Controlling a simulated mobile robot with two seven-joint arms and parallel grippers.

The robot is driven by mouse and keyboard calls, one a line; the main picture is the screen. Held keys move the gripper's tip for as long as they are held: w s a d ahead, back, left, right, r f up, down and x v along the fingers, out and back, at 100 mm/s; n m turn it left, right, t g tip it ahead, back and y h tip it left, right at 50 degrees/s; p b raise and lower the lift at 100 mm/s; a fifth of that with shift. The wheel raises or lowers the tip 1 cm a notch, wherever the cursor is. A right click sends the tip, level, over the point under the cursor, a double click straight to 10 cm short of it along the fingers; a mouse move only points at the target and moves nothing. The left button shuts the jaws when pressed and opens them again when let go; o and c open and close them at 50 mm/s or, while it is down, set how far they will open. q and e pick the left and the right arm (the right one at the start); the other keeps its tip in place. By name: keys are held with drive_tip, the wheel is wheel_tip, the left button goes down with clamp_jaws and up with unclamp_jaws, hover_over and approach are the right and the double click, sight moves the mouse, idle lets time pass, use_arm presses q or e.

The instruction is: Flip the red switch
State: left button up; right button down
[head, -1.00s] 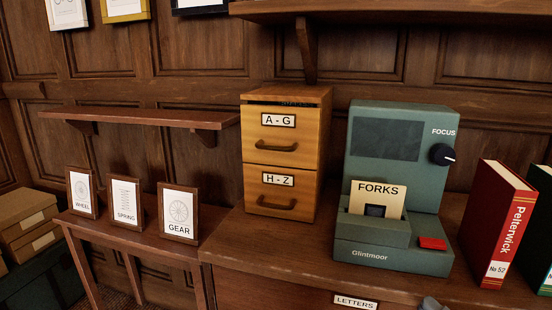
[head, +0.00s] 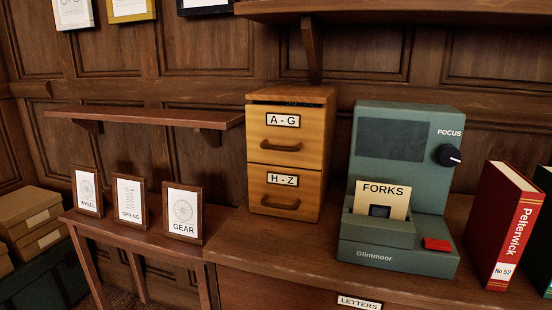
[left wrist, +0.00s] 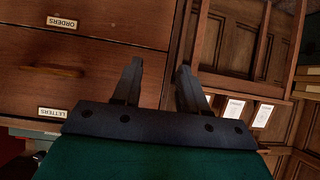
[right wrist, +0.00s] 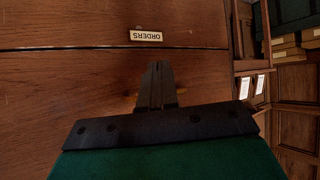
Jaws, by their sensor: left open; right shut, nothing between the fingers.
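The red switch (head: 436,244) is a small red rocker on the front right of the green Glintmoor machine (head: 390,262). The machine stands on the wooden cabinet top, with a FORKS card (head: 382,199) upright in its front slot and a dark FOCUS knob (head: 447,155) at its upper right. Neither gripper shows in the head view. In the left wrist view my left gripper (left wrist: 160,72) is open and empty, before the drawer fronts. In the right wrist view my right gripper (right wrist: 157,68) is shut and empty, before a drawer front. The switch is in neither wrist view.
A two-drawer wooden card box (head: 286,155) stands left of the machine. A red binder (head: 503,225) stands to its right, near the switch. A wooden shelf (head: 400,10) hangs above. Framed pictures (head: 183,212) stand on a lower side table at left.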

use_arm(q)
drive_tip(key=shift+y, duration=0.4)
drive_tip(key=a+r+p, duration=0.1)
drive_tip(key=p, duration=0.2)
drive_tip(key=s+a+r+p, duration=0.1)
drive_tip(key=r+p, duration=0.1)
drive_tip(key=p, duration=0.1)
drive_tip(key=shift+s+r, duration=0.1)
drive_tip(key=shift+s, duration=0.05)
use_arm(e)
drive_tip(key=r, duration=0.3)
drive_tip(key=shift+s+d+r+m+h, duration=0.25)
drive_tip(key=shift+s+r+m+h, duration=0.05)
drive_tip(key=shift+s+r+m, duration=0.1)
